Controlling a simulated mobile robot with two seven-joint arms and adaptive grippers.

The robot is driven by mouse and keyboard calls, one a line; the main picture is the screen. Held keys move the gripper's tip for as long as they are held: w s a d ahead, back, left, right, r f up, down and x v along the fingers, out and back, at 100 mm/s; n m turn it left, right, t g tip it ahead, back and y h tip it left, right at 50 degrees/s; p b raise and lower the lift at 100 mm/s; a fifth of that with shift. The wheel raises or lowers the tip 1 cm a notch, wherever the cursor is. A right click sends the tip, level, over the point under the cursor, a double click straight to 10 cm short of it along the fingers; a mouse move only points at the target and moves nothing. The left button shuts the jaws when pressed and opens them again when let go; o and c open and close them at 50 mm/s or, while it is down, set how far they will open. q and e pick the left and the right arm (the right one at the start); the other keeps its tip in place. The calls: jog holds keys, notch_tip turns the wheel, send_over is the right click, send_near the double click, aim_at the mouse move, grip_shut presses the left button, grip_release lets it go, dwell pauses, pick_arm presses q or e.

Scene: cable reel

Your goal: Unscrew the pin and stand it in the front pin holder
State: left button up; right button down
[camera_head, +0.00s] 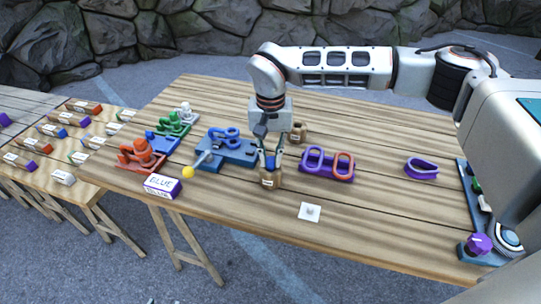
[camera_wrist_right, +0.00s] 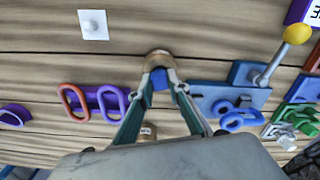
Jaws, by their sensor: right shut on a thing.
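My right gripper (camera_head: 268,155) comes down over the front pin holder (camera_head: 269,179), a small brown cylinder with a pale label. In the right wrist view the fingertips (camera_wrist_right: 161,84) are shut on a blue pin (camera_wrist_right: 160,78), which is at the holder's mouth (camera_wrist_right: 157,58). Most of the pin is hidden, and I cannot tell how deep it sits. A second brown holder (camera_head: 298,132) stands behind, and it shows between the fingers in the wrist view (camera_wrist_right: 147,132). The blue fixture (camera_head: 238,156) is left of the gripper, with blue loops and a yellow-knobbed rod (camera_head: 188,172). My left gripper is not in view.
A purple base with a purple and a red loop (camera_head: 327,165) stands to the right, with a loose purple ring (camera_head: 421,168) beyond. A white plate (camera_head: 309,211) lies in front.

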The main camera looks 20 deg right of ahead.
jog(key=shift+f, duration=0.2)
jog(key=c, duration=1.8)
grip_release()
jog(key=shift+c, duration=0.2)
